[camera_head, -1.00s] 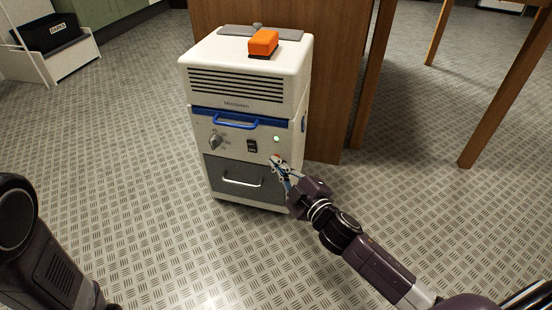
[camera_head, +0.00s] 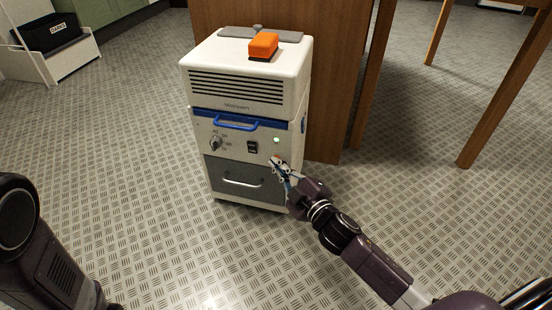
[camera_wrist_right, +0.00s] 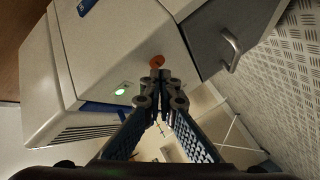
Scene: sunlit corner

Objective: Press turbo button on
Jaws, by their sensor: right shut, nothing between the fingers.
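A white appliance (camera_head: 205,60) stands on the floor. Its front panel has a knob (camera_head: 215,143), a black rocker switch (camera_head: 252,147) and a small lit light (camera_head: 276,140), which glows green in the right wrist view (camera_wrist_right: 120,91). A round orange button (camera_wrist_right: 156,62) is on the same panel, just beyond my right fingertips; I cannot read a label on it. My right gripper (camera_head: 275,163) is shut and empty, at the panel's lower right. Its fingertips (camera_wrist_right: 160,80) overlap the button's edge in the wrist view; contact cannot be told. My left gripper is out of view.
An orange block (camera_head: 263,43) lies on top of the appliance. A blue handle (camera_head: 236,124) and a grey drawer (camera_head: 226,172) are on its front. A wooden cabinet (camera_head: 330,80) is close behind. The patterned floor (camera_head: 130,180) in front is clear.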

